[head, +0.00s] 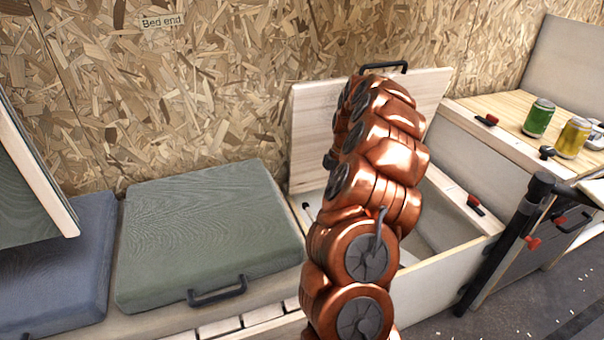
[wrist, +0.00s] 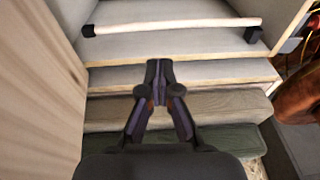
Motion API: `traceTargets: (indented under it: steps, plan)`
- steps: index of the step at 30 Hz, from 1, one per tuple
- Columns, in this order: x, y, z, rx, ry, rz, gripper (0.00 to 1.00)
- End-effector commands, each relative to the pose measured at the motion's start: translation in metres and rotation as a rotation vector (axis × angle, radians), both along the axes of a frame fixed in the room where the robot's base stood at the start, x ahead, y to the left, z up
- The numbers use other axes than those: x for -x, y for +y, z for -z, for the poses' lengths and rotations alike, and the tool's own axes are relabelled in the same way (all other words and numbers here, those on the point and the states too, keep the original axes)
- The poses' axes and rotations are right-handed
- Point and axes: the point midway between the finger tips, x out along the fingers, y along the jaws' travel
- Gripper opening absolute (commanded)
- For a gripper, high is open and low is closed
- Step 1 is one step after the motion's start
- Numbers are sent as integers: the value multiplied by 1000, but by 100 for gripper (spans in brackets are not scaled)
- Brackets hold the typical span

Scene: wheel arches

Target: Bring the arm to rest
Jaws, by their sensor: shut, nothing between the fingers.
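My copper arm (head: 365,200) rises from the bottom middle of the head view, in front of an open bench box (head: 440,275). The arm's far end bends away behind its upper links, so my gripper is hidden there. In the wrist view my gripper (wrist: 160,66) points up the picture with its two dark fingers together at the tips. It is shut and nothing shows between the fingers. Part of my arm also shows at the right edge of the wrist view.
The box's raised lid (head: 310,130) stands behind my arm. A green cushioned lid (head: 205,230) with a black handle lies left. A green can (head: 538,118) and a yellow can (head: 572,138) stand on the right counter (head: 495,108). A black post (head: 510,240) stands right of the box.

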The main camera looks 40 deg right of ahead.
Motion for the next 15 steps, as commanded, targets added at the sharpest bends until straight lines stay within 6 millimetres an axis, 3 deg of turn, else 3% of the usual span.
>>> traceTargets:
  steps: [8,11,15]
  plan:
    - [-1,4,-5,-1,0,1,0]
    - [-6,19,-25,-6,0,11,0]
    - [-15,65,-78,-17,6,47,0]
